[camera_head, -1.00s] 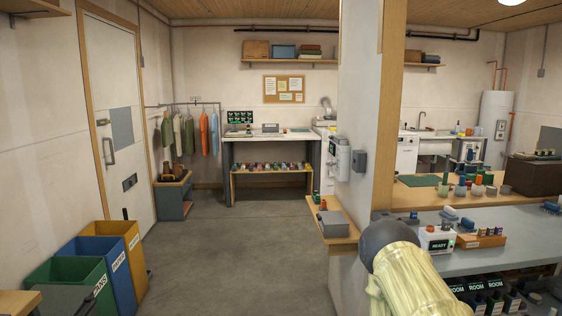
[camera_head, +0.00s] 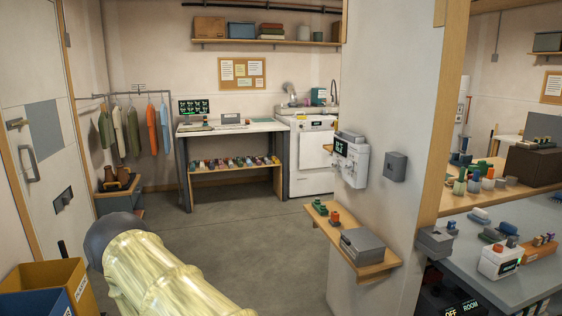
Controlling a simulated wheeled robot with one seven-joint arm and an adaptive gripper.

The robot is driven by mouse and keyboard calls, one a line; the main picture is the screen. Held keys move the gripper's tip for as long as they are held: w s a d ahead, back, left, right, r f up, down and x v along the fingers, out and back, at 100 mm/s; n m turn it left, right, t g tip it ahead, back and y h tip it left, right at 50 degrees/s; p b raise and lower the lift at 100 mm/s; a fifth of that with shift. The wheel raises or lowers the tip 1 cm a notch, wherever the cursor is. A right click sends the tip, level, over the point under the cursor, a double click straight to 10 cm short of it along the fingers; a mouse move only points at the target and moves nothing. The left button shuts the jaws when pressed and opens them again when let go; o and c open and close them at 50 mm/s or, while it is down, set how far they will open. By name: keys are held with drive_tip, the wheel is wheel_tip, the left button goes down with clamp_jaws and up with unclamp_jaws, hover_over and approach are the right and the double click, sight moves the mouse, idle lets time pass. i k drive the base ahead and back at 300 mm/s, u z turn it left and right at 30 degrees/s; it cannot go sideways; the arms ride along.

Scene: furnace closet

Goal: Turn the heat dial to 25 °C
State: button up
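A white wall unit (camera_head: 350,158) with a small dark display is mounted on the pillar, right of centre. Its display text is too small to read. I cannot make out a heat dial or a 25 °C mark on it for certain. My arm shows at the lower left as a pale yellow link with a dark rounded end. My gripper is not visible, so its fingers and anything in them are hidden. The arm is well apart from the wall unit.
A grey box (camera_head: 394,166) is beside the unit. Below it, a wooden shelf (camera_head: 345,235) juts out with a grey case (camera_head: 370,246). A counter (camera_head: 525,285) with a white device (camera_head: 500,260) is at right. Bins (camera_head: 45,275) stand at lower left. The middle floor is clear.

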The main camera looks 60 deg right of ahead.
sight(349, 166)
drive_tip(key=z, duration=0.3)
drive_tip(key=i, duration=1.5)
drive_tip(key=z, duration=0.8)
